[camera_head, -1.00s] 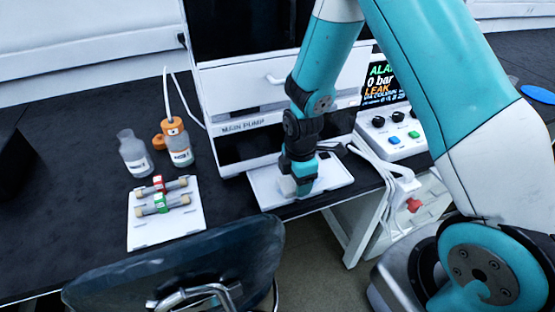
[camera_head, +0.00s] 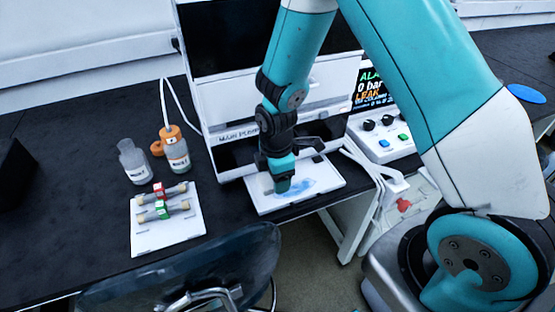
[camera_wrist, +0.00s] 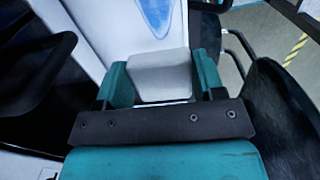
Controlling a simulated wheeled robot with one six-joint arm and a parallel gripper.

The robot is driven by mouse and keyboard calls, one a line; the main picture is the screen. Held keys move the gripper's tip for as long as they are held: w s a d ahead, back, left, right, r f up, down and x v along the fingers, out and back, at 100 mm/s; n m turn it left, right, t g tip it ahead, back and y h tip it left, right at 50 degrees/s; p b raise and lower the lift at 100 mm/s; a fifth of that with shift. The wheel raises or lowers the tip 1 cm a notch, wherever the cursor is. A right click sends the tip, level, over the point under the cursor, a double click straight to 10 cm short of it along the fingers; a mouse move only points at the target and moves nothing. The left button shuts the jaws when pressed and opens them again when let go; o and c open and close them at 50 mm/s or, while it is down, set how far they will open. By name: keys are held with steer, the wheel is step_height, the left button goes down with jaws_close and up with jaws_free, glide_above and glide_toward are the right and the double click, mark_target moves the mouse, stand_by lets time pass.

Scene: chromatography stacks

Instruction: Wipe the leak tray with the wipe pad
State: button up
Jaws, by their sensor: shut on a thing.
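The white leak tray (camera_head: 334,176) sits at the bench's front edge below the main pump, with a blue liquid smear (camera_head: 308,187) on it. Both the tray (camera_wrist: 95,25) and the smear (camera_wrist: 155,14) show in the wrist view. My gripper (camera_head: 281,188) points down over the left part of the tray, just left of the smear. In the wrist view its teal fingers are shut on the pale grey wipe pad (camera_wrist: 160,75). The pad is mostly hidden in the head view, and I cannot tell whether it touches the tray.
Left on the bench are a white rack with columns (camera_head: 170,238), a clear bottle (camera_head: 134,165) and an orange-capped bottle (camera_head: 177,155). The control box (camera_head: 385,140) stands right of the pump. A chair (camera_head: 190,265) is in front of the bench.

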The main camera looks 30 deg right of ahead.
steer(key=shift+r+p, duration=1)
steer(key=shift+r, duration=0.5)
